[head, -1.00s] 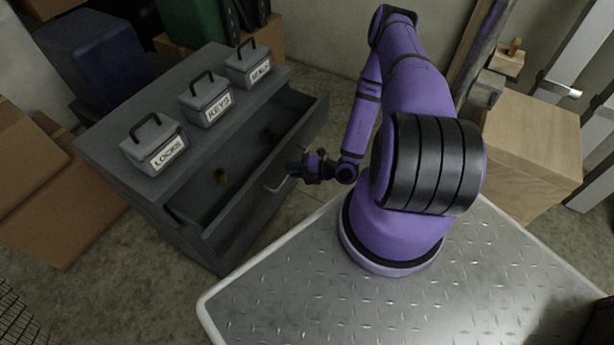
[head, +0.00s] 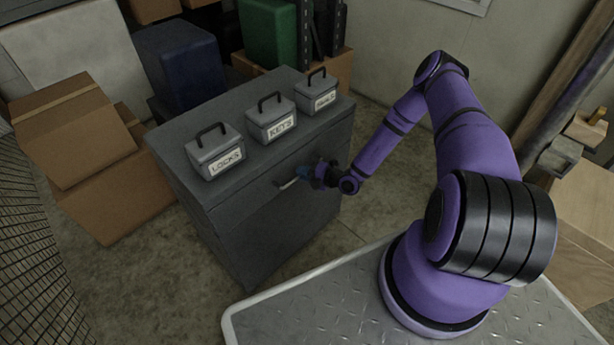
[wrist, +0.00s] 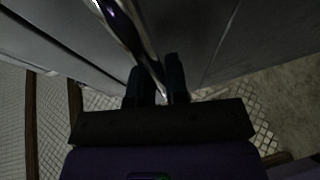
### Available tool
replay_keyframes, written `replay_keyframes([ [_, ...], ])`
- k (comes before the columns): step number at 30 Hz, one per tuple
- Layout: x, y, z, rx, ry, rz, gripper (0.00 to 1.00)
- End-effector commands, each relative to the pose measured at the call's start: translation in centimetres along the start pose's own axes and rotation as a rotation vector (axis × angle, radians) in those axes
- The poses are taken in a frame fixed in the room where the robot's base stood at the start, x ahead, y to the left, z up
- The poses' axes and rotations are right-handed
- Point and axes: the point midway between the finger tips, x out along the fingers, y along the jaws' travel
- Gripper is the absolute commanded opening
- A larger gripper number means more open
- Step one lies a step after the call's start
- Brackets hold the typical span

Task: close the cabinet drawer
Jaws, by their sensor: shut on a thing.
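The grey cabinet (head: 262,245) stands on the floor left of my arm. Its top drawer front (head: 262,208) looks flush or nearly flush with the cabinet face, and no drawer inside shows. The metal drawer handle (head: 289,183) is on that front. My gripper (head: 306,174) is at the handle. In the wrist view the handle bar (wrist: 146,55) runs between the two dark fingers of my gripper (wrist: 158,84), which are shut on it. The exact gap at the drawer's edge is hard to see.
Three labelled grey boxes, Locks (head: 214,155), Keys (head: 270,120) and a third (head: 316,94), stand on the cabinet top. Cardboard boxes (head: 85,140) stand at left, a wire mesh (head: 35,250) nearer. Bare floor lies between cabinet and my base.

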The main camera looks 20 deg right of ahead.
Motion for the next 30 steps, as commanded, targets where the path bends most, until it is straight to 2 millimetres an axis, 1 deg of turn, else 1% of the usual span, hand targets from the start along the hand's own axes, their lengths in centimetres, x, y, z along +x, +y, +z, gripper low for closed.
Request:
replay_keyframes([
  [1, 0.3, 0.1, 0.1, -0.002, -0.001, 0.003, 0.0],
  [10, 0.4, 0.2, 0.2, -0.003, -0.002, 0.005, 0.0],
  [11, 0.4, 0.3, 0.2, -0.003, -0.002, 0.005, 0.21],
  [12, 0.4, 0.3, 0.2, -0.003, -0.002, 0.005, 0.31],
  [13, 0.4, 0.3, 0.2, -0.003, -0.001, 0.005, 0.37],
  [14, 0.4, 0.2, 0.2, -0.003, -0.001, 0.005, 0.39],
  [23, 0.1, 0.1, 0.1, -0.002, -0.002, 0.003, 0.39],
  [26, -0.8, 0.1, 0.2, -0.001, -0.002, 0.002, 0.39],
  [30, -3.0, 0.1, 0.2, 0.0, -0.004, 0.002, 0.39],
])
